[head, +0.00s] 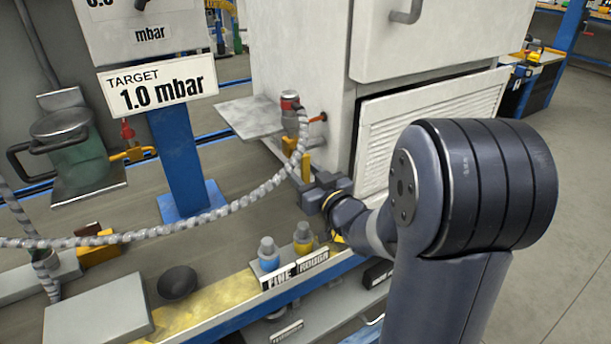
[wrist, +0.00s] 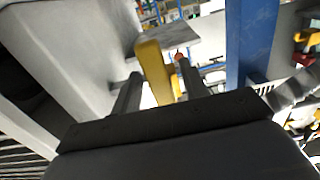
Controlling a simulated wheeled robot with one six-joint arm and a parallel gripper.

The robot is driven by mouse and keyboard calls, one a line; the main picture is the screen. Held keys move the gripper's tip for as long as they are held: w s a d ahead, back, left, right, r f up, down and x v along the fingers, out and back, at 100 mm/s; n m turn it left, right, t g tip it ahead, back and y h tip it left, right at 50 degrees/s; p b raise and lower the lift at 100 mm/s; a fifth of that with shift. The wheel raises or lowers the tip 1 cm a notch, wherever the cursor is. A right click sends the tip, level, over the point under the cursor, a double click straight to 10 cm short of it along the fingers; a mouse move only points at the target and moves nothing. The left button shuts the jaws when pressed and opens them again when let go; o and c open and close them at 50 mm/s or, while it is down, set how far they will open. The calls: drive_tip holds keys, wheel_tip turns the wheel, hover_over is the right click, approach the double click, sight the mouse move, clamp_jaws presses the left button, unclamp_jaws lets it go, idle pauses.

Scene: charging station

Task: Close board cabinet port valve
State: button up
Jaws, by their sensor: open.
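The cabinet port valve is at the white cabinet's left side, under a hose fitting with a red and metal cap (head: 290,101). Its yellow handle (head: 306,167) hangs down just above my gripper (head: 313,187) in the head view. In the wrist view the yellow handle (wrist: 152,68) appears between the two dark fingers of my gripper (wrist: 157,80), nearer the left one. The fingers are apart, with a visible gap to the right of the handle. I cannot tell whether either finger touches it. The valve body is mostly hidden in the wrist view.
The white cabinet (head: 305,60) stands close behind my gripper. A grey ribbed hose (head: 235,208) runs left from the fitting. A blue post (head: 172,150) stands to the left. Blue and yellow valves (head: 303,237) stand on the bench below, with labels in front.

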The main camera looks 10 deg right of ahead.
drive_tip(key=shift+c, duration=0.5)
clamp_jaws()
